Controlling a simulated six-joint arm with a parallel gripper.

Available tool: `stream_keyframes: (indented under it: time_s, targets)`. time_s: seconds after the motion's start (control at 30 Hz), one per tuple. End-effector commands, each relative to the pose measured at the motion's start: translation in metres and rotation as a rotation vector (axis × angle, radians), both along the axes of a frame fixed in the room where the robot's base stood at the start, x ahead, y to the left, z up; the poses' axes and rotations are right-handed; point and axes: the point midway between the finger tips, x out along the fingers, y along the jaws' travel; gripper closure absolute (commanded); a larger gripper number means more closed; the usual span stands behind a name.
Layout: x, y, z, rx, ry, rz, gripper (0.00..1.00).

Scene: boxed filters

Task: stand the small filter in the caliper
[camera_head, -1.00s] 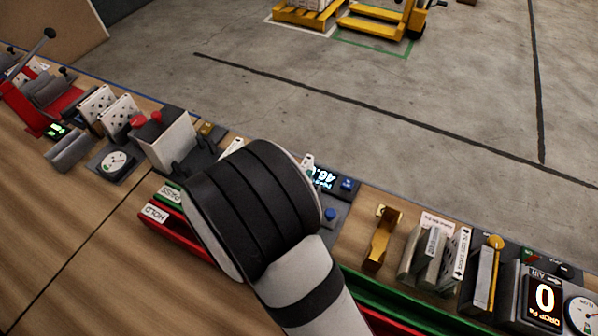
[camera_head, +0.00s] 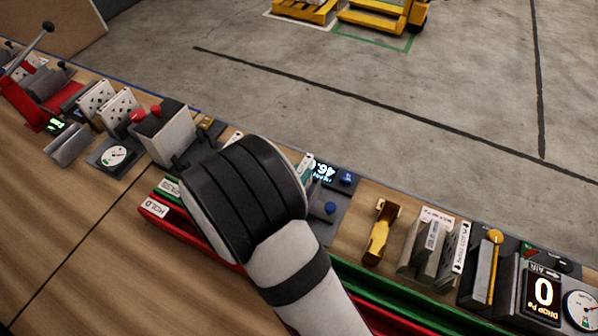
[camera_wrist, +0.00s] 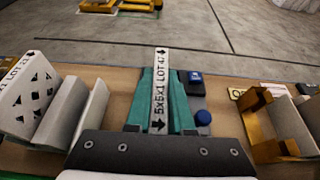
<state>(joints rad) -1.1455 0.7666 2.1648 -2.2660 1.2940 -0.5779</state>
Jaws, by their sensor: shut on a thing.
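My gripper (camera_wrist: 162,74) has teal fingers on both sides of the small filter (camera_wrist: 160,98). The filter shows as a narrow white edge marked "5x5x1 LOT 47" with black arrows. The caliper, a grey base with a lit display (camera_head: 322,171) and blue knob (camera_head: 330,208), is at mid bench in the head view. In the wrist view its blue knob (camera_wrist: 203,117) is just right of my fingers. My wrist hides the filter and part of the caliper in the head view. I cannot tell whether the filter touches the caliper.
Left are perforated filters (camera_head: 118,104), a dial gauge (camera_head: 114,155) and a box with red knobs (camera_head: 168,138). Right are a brass clip (camera_head: 381,232), upright filters (camera_head: 433,245) and a "0" display (camera_head: 543,297). Red and green rails (camera_head: 384,293) run along the front.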

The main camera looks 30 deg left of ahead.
Motion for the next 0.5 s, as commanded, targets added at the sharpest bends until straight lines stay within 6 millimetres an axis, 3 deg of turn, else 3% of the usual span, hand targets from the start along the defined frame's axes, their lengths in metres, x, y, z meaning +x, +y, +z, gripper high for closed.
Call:
stream_keyframes:
  time_s: [0.5]
  targets:
    - [0.000,0.000,-0.016,-0.001,0.001,0.000,1.00]
